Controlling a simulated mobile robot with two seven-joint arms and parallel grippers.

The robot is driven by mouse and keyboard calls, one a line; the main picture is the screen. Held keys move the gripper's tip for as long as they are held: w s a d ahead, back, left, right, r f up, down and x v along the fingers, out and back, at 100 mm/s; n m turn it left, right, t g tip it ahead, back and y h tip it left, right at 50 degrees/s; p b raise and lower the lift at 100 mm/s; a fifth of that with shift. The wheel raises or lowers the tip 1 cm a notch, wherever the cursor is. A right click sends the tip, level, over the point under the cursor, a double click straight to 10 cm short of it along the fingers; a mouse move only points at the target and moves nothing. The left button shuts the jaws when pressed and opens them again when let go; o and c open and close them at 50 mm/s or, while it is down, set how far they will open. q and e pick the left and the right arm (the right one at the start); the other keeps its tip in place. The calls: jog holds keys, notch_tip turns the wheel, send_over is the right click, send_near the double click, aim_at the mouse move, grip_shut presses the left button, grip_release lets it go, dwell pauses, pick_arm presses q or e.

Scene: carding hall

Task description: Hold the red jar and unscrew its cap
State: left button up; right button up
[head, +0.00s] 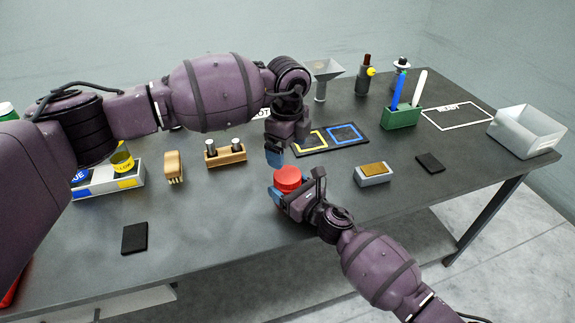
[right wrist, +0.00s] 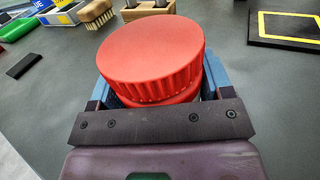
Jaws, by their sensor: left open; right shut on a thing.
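The red jar (head: 288,183) stands near the front edge of the table. Its wide ribbed red cap (right wrist: 152,50) fills the middle of the right wrist view and sits on the jar. My right gripper (head: 286,195) is shut around the jar below the cap, with blue fingertips on either side. My left gripper (head: 275,155) is open just above and slightly left of the cap, pointing down and apart from it.
Behind are a black board with yellow and blue squares (head: 318,150), a wooden holder (head: 228,161), and a brush (head: 173,168). A grey block with a tan top (head: 373,174) and a black pad (head: 430,163) lie to the right.

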aim_at(288, 175)
pick_arm(q)
jog(key=m, duration=1.4)
jog(key=shift+m, duration=0.4)
jog(key=m, duration=2)
jog(key=shift+m, duration=0.3)
jog(key=m, duration=0.5)
jog(key=shift+m, duration=0.3)
jog(key=m, duration=1.1)
jog(key=shift+m, duration=0.4)
jog(key=shift+f, duration=3.95)
